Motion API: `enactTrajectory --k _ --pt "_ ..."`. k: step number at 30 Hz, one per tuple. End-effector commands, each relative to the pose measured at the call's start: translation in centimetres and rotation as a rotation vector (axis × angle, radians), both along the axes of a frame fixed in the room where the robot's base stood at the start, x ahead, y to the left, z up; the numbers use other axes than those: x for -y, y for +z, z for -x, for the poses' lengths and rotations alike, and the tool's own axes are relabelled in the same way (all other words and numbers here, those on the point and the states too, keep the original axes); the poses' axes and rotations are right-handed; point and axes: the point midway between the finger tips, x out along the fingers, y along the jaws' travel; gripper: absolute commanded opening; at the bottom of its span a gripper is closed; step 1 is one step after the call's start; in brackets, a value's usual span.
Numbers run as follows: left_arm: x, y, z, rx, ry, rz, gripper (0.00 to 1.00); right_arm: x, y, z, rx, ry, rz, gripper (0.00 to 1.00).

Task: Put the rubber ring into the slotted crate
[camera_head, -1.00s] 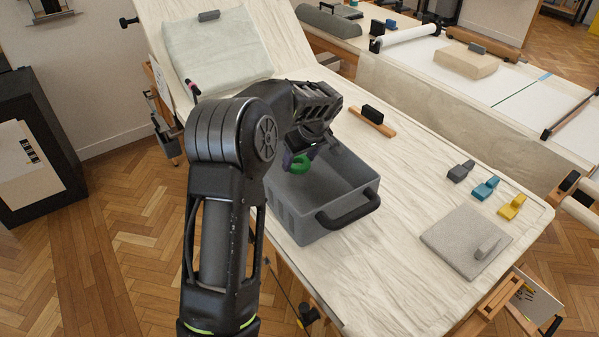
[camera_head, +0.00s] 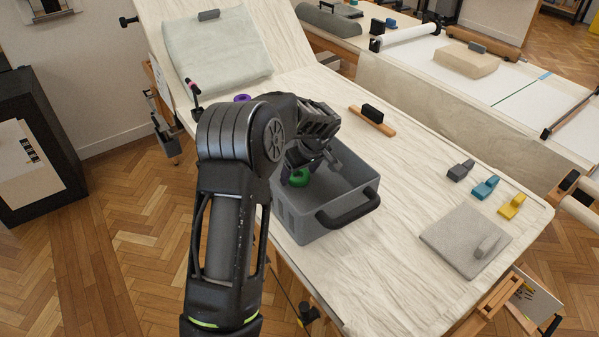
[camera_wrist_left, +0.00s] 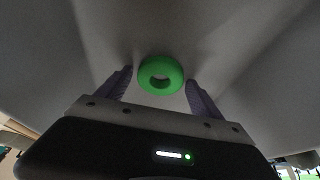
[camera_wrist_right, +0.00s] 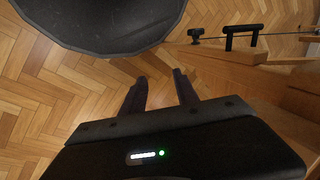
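The green rubber ring (camera_head: 299,178) is inside the grey slotted crate (camera_head: 306,228), near its left side. My left gripper (camera_head: 300,170) reaches down into the crate, just above the ring. In the left wrist view the ring (camera_wrist_left: 160,75) shows between and beyond the parted fingertips (camera_wrist_left: 159,76), with gaps on both sides. I cannot tell whether the ring rests on the crate floor, which the arm partly hides. My right gripper (camera_wrist_right: 160,78) is open and empty above the parquet.
A purple ring (camera_head: 241,98) lies on the table behind my left arm. A black-handled wooden block (camera_head: 372,119) lies behind the crate. Grey, blue and yellow clips (camera_head: 486,187) and a grey slab (camera_head: 464,240) lie to the right. Bare table separates them from the crate.

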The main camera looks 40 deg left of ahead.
Motion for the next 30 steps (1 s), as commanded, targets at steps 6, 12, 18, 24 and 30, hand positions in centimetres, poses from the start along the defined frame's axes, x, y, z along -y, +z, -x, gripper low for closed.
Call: enactTrajectory --k 6,12,18,24,30 --pt "0.0 0.0 0.0 0.000 0.000 0.000 0.83 0.0 0.0 0.0 0.000 0.000 0.000 0.36" --pt "0.0 0.4 0.0 0.000 0.000 0.000 0.83 0.0 0.5 0.0 0.000 0.000 0.000 0.36" --pt "0.8 2.4 0.2 0.004 0.000 -0.001 0.83 0.0 0.1 0.0 0.000 0.000 0.000 0.36" --pt "2.4 6.2 0.7 0.005 -0.002 0.000 0.83 0.0 -0.3 0.0 0.000 0.000 0.000 0.36" --pt "3.7 9.7 1.2 0.003 -0.001 0.000 0.83 0.0 -0.4 0.0 0.000 0.000 0.000 0.36"
